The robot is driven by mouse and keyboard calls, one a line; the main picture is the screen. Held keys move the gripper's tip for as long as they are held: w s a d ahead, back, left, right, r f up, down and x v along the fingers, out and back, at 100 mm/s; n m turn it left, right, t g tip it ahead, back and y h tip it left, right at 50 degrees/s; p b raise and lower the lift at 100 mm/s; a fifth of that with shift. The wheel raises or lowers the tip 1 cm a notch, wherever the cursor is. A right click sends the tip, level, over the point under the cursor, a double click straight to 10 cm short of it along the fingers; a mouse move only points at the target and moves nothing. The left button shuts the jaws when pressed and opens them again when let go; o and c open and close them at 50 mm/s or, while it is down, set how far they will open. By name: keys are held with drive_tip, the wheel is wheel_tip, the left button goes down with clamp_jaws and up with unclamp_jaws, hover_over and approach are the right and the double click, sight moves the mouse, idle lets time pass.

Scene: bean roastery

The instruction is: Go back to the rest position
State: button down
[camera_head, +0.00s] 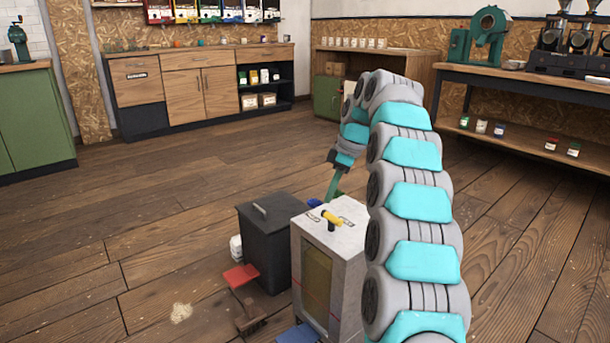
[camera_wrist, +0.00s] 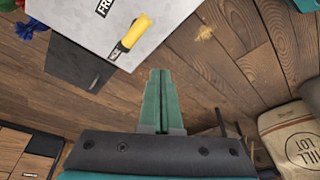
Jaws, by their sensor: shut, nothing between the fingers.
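My gripper (camera_head: 333,187) hangs from my raised, bent arm, pointing down behind the white cabinet in the head view. In the wrist view my gripper's two green fingers (camera_wrist: 158,72) lie together, shut, with nothing between them. They are apart from the white cabinet (camera_wrist: 75,22), whose top with a yellow-handled thing (camera_wrist: 134,33) shows at the upper left. Bare floor lies behind the fingertips. In the head view my arm hides part of the cabinet's right side.
A dark lidded bin (camera_head: 265,248) stands beside the white cabinet (camera_head: 330,265). A red dustpan (camera_head: 241,275) is in front of the bin. A printed sack (camera_wrist: 298,140) lies at the right in the wrist view. Open wooden floor (camera_head: 120,225) spreads left. Workbenches line the walls.

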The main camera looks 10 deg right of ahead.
drive_tip(key=s+a+r+m+g+p, duration=0.1)
drive_tip(key=s+a+r+m+p, duration=0.2)
drive_tip(key=s, duration=0.8)
drive_tip(key=s+f+m+h+p, duration=0.1)
drive_tip(key=s+f+m, duration=0.1)
drive_tip(key=s, duration=1.1)
drive_tip(key=s+d+f+m+g+h+p, duration=0.1)
drive_tip(key=s+m, duration=0.4)
drive_tip(key=s, duration=0.8)
drive_tip(key=s+f+m+g+h+p, duration=0.1)
drive_tip(key=s+f+m+p, duration=0.1)
drive_tip(key=s, duration=1.1)
wheel_tip(320, 180, down, 2)
drive_tip(key=shift+d+f+m, duration=0.1)
drive_tip(key=shift+d+m, duration=0.3)
drive_tip(key=shift+m, duration=0.5)
